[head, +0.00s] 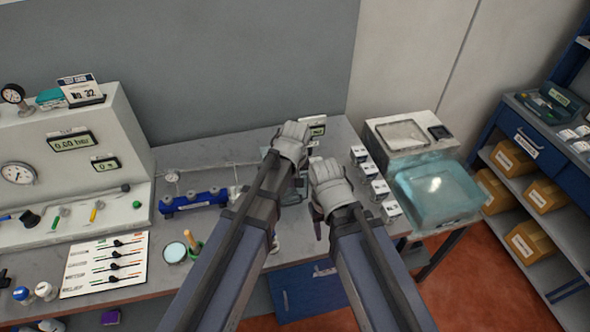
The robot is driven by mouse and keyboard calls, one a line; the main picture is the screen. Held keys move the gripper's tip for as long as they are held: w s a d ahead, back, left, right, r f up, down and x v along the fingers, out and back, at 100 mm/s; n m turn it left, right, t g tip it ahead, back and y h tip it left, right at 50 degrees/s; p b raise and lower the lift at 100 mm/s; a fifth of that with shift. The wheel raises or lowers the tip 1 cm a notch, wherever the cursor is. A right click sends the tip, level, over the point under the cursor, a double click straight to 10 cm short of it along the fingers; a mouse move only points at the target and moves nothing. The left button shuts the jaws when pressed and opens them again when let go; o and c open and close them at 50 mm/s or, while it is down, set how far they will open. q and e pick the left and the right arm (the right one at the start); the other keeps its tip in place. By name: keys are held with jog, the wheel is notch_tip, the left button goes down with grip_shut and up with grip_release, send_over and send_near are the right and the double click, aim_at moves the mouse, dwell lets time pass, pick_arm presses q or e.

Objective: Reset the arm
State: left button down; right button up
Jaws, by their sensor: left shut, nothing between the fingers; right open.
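My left gripper (291,138) is the higher one, over the back middle of the grey workbench (232,240). It is shut with nothing in it. My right gripper (325,174) is just below and to the right of it, close beside it over the bench. It is open, and I see nothing held in it. Both arms reach up from the bottom of the head view and hide the bench's middle.
A blue rack (194,201) stands left of my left arm. Several small white boxes (369,170) line the bench right of my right gripper. A teal translucent tray (437,190) is farther right, in front of a white device (408,133). A shelf unit (532,200) stands beyond.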

pick_arm(q)
jog(key=s+f+m+b, duration=0.2)
jog(key=s+f+b, duration=0.2)
jog(key=s, duration=0.1)
jog(key=s+a+f+m+g+b, duration=0.1)
jog(key=s+f+m+b, duration=0.2)
jog(key=s+f, duration=0.1)
jog(key=s+f+m+g+b, duration=0.1)
jog(key=s+f+m+b, duration=0.1)
jog(key=s+f+b, duration=0.2)
jog(key=shift+s+a+y+b, duration=0.15)
jog(key=shift+s+a, duration=0.05)
jog(key=shift+s, duration=0.6)
jog(key=shift+s+a+y+b, duration=0.15)
jog(key=shift+s, duration=0.6)
jog(key=shift+r, duration=0.1)
pick_arm(e)
notch_tip(320, 180, down, 12)
jog(key=shift+r, duration=0.2)
jog(key=shift+c, duration=0.2)
